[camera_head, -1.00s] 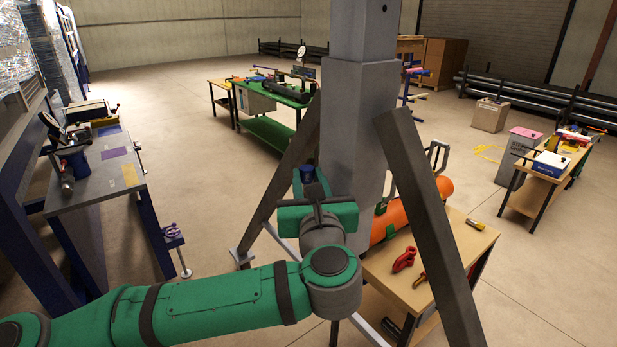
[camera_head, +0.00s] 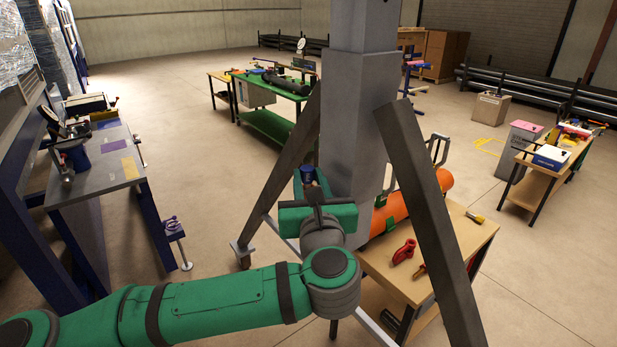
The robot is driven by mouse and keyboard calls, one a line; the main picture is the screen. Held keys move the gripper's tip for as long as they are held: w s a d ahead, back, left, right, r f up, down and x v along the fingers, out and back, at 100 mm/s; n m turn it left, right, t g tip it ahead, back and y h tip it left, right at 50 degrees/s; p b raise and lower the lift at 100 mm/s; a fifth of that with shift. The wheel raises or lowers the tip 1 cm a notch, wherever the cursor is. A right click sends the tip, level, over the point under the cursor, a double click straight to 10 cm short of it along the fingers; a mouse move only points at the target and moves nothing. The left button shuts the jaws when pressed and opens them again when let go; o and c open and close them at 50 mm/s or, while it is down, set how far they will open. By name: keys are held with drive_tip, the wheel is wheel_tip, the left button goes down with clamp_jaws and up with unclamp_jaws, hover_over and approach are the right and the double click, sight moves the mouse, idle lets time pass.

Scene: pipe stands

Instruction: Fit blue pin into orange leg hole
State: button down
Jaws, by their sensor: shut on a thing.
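My gripper (camera_head: 308,186) is at the upper end of my green arm, close to the left of the grey stand's column (camera_head: 358,120). It is shut on a small dark blue piece, which appears to be the blue pin (camera_head: 307,173). Only the pin's top shows above the jaws; its lower part is hidden. The stand has splayed grey legs, one at left (camera_head: 285,175) and one at right (camera_head: 428,200). An orange cylinder (camera_head: 400,208) lies behind the column on a wooden table. I cannot make out an orange leg or its hole.
A grey-topped workbench (camera_head: 95,180) stands at left. A green table (camera_head: 268,125) stands behind. Floor between the workbench and stand is mostly clear.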

drive_tip(key=shift+f, duration=0.65)
drive_tip(key=c, duration=1.3)
unclamp_jaws()
drive_tip(key=shift+c, duration=0.2)
drive_tip(key=s, duration=0.5)
drive_tip(key=shift+d, duration=0.25)
drive_tip(key=shift+r, duration=0.1)
